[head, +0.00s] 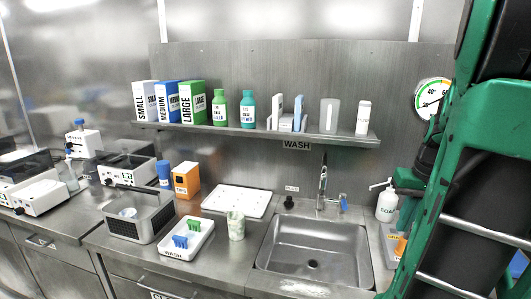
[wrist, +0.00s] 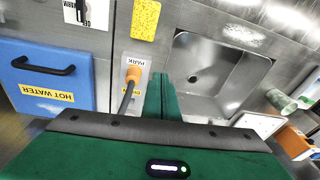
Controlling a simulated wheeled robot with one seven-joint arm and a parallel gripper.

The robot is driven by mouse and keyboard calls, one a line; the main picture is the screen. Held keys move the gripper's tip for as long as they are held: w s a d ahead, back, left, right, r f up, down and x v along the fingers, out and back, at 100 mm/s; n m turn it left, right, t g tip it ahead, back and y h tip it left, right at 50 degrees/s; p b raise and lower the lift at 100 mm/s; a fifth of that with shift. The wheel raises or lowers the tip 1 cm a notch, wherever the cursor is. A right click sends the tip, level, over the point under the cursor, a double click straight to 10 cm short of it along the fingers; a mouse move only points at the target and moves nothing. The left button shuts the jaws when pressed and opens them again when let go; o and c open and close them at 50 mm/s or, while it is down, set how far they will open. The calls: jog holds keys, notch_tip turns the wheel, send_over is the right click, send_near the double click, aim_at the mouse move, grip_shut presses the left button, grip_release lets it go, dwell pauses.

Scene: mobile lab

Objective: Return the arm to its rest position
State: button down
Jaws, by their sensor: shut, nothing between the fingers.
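My gripper (wrist: 160,88) shows in the wrist view as two green fingers pressed together, shut and empty. It points toward the counter area between an orange-topped brush or handle (wrist: 132,76) on its left and the sink (wrist: 215,70) on its right. I cannot tell its height above the counter. In the head view my green and black arm fills the right side, folded upright in front of the counter's right end. The fingertips cannot be made out there.
The head view shows the sink basin (head: 315,249), empty, with a faucet (head: 322,185) behind it. A soap bottle (head: 387,203) stands close to my arm. A shelf (head: 260,131) with boxes and bottles runs above. A blue panel marked HOT WATER (wrist: 45,75) is left in the wrist view.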

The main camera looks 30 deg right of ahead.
jog(key=s+a+f+n+g, duration=0.1)
jog(key=s+a+f, duration=0.2)
jog(key=a, duration=1.7)
jog(key=shift+g+y, duration=0.3)
jog(key=shift+g, duration=0.1)
jog(key=shift+f, duration=0.1)
